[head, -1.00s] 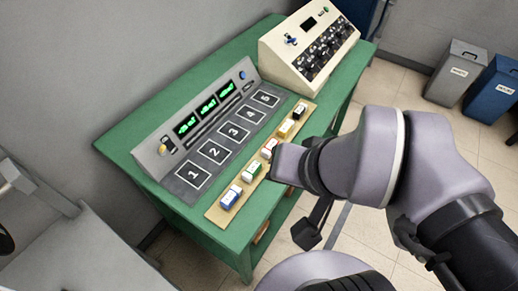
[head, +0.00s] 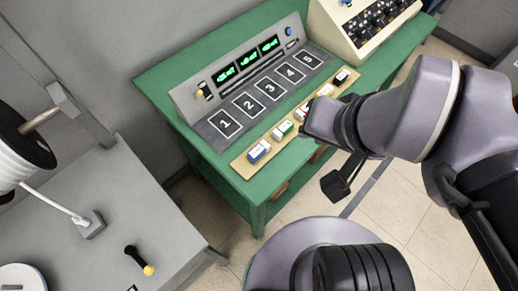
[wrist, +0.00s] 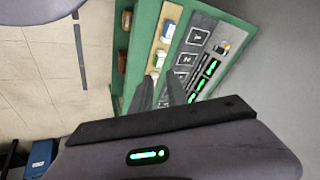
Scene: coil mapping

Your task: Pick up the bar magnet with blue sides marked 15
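The bar magnet with blue sides (head: 259,151) has a white top and lies at the near left end of a wooden strip (head: 239,163). Its marking is too small to read. It also shows in the wrist view (wrist: 168,28). Next to it on the strip are a green-sided magnet (head: 282,129) and others, partly behind my arm. My gripper (wrist: 160,93) shows two dark fingers with a gap between them and nothing visible held. In the wrist view it points towards the bench, with the blue magnet beyond its fingertips. The head view does not clearly show the fingers.
The strip lies on a green bench (head: 165,78), in front of a panel with numbered squares (head: 225,123) and green displays. A cream control box (head: 362,32) stands at the right. A grey table (head: 110,240) with a coil is at the lower left.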

